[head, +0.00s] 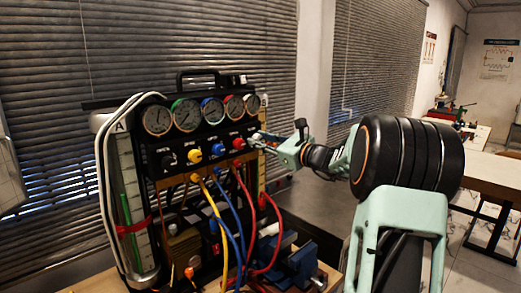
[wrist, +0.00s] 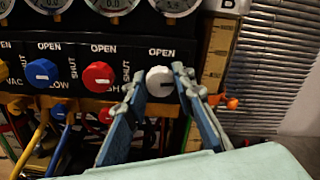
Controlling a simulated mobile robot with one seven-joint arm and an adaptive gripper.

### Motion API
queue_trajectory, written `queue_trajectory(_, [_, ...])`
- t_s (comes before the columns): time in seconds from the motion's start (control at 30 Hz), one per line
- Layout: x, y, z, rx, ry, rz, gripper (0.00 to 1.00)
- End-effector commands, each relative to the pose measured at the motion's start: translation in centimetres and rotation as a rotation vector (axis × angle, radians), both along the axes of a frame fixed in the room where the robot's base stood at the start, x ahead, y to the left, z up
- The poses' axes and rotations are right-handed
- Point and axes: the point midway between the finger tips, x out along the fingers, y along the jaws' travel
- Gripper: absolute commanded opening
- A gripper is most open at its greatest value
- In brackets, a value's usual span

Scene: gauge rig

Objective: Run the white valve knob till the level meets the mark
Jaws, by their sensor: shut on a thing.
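The white valve knob (wrist: 160,82) is at the right end of the knob row, under an "OPEN" label. Its white pointer line is hard to read between the fingers. My gripper (wrist: 161,76) is shut on it, one finger on each side.
The black panel carries several round gauges (head: 187,114), with blue (wrist: 43,76), red (wrist: 98,75) and yellow (head: 194,153) knobs left of my gripper. Yellow, blue and red hoses (head: 262,200) hang below. A small orange part (wrist: 232,102) sits right of the fingers.

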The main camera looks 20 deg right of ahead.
Motion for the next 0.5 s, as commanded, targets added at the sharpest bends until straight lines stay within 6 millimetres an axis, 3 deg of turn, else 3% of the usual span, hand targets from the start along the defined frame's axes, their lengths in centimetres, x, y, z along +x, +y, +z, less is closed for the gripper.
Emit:
queue_trajectory(0.03, [-0.02, 0.01, -0.66, -0.031, -0.012, 0.0, 0.0])
queue_trajectory(0.5, [-0.04, 0.03, -0.23, -0.246, -0.089, 0.001, 0.0])
